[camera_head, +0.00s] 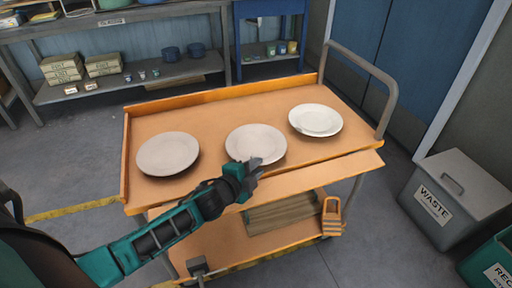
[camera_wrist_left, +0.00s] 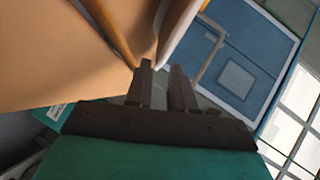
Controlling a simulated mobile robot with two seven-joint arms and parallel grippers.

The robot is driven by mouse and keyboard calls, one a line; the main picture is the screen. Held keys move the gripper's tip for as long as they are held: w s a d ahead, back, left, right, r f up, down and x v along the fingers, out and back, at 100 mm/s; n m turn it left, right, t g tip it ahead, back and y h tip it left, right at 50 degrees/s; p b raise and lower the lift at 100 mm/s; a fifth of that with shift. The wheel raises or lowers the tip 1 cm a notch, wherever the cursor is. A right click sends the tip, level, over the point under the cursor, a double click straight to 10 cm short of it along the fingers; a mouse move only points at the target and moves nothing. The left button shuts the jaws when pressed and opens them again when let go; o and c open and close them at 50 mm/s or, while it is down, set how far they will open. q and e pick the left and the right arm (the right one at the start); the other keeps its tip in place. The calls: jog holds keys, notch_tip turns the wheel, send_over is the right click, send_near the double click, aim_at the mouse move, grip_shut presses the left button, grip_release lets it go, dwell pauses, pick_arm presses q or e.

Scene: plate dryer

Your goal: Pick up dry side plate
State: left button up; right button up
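Three plates lie on the trolley's wooden top in the head view. The left plate (camera_head: 168,150) and the middle plate (camera_head: 254,140) look matte and greyish. The right plate (camera_head: 316,118) is whiter, with small marks on its surface that could be water. My left gripper (camera_head: 258,168) is at the front edge of the middle plate, its tip overlapping the rim in the picture; contact cannot be told. In the left wrist view the fingers (camera_wrist_left: 161,75) stand apart with a gap, and a pale plate edge (camera_wrist_left: 178,28) shows just beyond them. My right gripper is out of view.
The trolley (camera_head: 210,112) has a raised orange rim, a metal handle (camera_head: 384,62) at right and a lower shelf with a wooden crate (camera_head: 284,215). A waste bin (camera_head: 455,195) stands to the right. Shelving (camera_head: 150,75) lines the back wall.

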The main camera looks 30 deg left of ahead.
aim_at(264, 163)
pick_arm(q)
jog(key=x, duration=0.4)
jog(key=shift+w+d+f+b, duration=0.15)
jog(key=shift+w+d+b, duration=0.1)
jog(key=shift+b, duration=0.1)
jog(key=shift+c, duration=0.5)
grip_shut()
